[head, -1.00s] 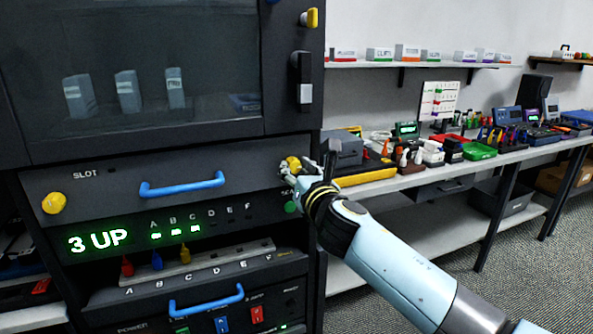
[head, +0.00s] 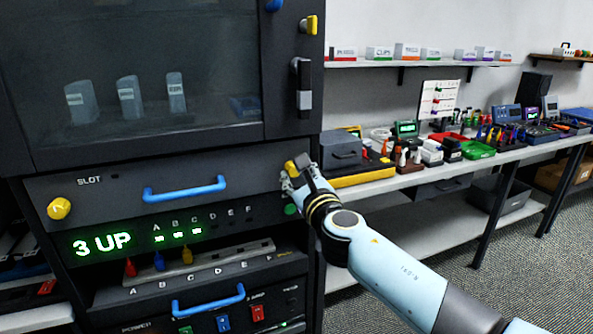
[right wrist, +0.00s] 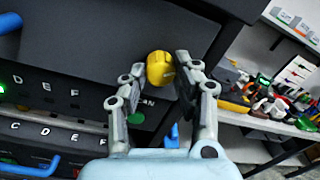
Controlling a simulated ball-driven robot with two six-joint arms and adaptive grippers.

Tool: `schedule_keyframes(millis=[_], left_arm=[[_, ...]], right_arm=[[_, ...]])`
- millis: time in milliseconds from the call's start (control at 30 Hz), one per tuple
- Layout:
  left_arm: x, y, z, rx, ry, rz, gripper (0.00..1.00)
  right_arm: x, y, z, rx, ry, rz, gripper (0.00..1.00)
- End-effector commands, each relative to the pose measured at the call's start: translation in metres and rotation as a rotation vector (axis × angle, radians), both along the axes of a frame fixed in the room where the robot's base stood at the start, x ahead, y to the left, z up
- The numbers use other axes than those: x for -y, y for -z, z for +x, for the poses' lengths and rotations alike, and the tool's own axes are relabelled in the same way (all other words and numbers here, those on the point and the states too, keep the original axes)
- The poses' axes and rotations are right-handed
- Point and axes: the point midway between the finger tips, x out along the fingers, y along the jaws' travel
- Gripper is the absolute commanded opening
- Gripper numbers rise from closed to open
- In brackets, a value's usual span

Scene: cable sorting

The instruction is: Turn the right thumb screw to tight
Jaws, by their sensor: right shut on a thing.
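The right thumb screw is a yellow knob (head: 290,168) at the right end of the drawer front marked SLOT. It also shows in the right wrist view (right wrist: 160,69), between the fingers of my right gripper (right wrist: 158,78). My right gripper (head: 294,180) is shut on this knob and partly hides it in the head view. The left thumb screw (head: 59,208) is a matching yellow knob at the drawer's left end, with nothing touching it. My left gripper is not in view.
A blue drawer handle (head: 185,188) lies between the two knobs. Below, a green display (head: 100,243) reads "3 UP", with red, blue and yellow plugs under it. A workbench (head: 430,172) with several tools stands to the right.

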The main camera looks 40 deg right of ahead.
Motion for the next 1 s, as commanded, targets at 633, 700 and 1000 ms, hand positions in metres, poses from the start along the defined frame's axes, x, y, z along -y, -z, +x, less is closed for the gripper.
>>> schedule_keyframes(millis=[633,700,1000], left_arm=[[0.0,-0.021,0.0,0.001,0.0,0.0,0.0],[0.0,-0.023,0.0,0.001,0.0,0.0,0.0],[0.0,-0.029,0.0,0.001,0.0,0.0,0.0]], right_arm=[[0.001,0.0,0.0,-0.144,-0.001,-0.594,0.0],[0.001,-0.001,0.0,-0.157,0.0,-0.653,0.0],[0.001,0.0,0.0,-0.206,-0.001,-0.85,0.0]])
